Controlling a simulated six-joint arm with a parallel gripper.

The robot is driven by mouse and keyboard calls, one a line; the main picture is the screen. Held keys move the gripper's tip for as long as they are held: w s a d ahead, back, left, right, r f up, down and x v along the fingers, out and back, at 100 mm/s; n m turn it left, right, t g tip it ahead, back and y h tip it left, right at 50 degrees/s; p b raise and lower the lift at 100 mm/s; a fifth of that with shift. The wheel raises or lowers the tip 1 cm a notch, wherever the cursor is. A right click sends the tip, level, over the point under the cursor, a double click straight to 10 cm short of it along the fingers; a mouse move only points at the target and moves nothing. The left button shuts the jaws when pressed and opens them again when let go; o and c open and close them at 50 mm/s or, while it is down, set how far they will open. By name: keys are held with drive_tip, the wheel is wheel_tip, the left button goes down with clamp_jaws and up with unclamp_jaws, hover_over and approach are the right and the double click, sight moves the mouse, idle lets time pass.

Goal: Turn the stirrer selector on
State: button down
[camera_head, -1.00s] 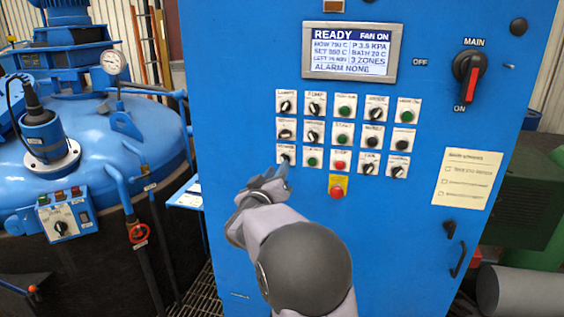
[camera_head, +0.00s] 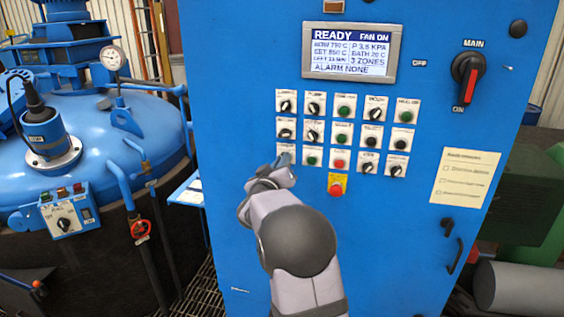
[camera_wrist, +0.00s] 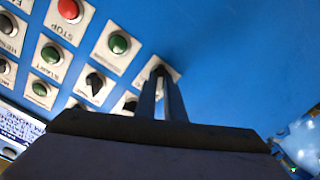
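My gripper (camera_head: 284,164) is at the bottom-left selector of the button grid on the blue cabinet. In the wrist view, the gripper's two thin fingers (camera_wrist: 163,92) run nearly parallel with a narrow gap and end at that selector's dark knob (camera_wrist: 158,71). I cannot tell whether they press on the knob. The knob's angle is hidden by the fingers, and its label is too blurred to read. Beside it are a green button (camera_head: 312,161) and the red STOP button (camera_head: 340,163).
Other selectors and buttons surround the spot closely; one selector (camera_wrist: 95,84) is near the fingers. A red emergency button (camera_head: 337,188) sits below the grid. The display (camera_head: 349,52) reads READY, FAN ON. The main switch (camera_head: 468,78) is at right, the furnace (camera_head: 95,150) at left.

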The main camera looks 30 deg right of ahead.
idle(0.4)
drive_tip(key=m+b, duration=0.4)
drive_tip(key=m, duration=0.2)
drive_tip(key=m+b, duration=0.4)
drive_tip(key=m, duration=0.1)
drive_tip(key=shift+s+d+f+m, duration=0.1)
drive_tip(key=shift+s+d+m, duration=0.05)
drive_tip(key=shift+m, duration=0.25)
idle(0.4)
drive_tip(key=c, duration=1.8)
unclamp_jaws()
drive_tip(key=shift+c, duration=0.2)
drive_tip(key=shift+s, duration=0.1)
drive_tip(key=b+v, duration=0.2)
drive_tip(key=v, duration=0.5)
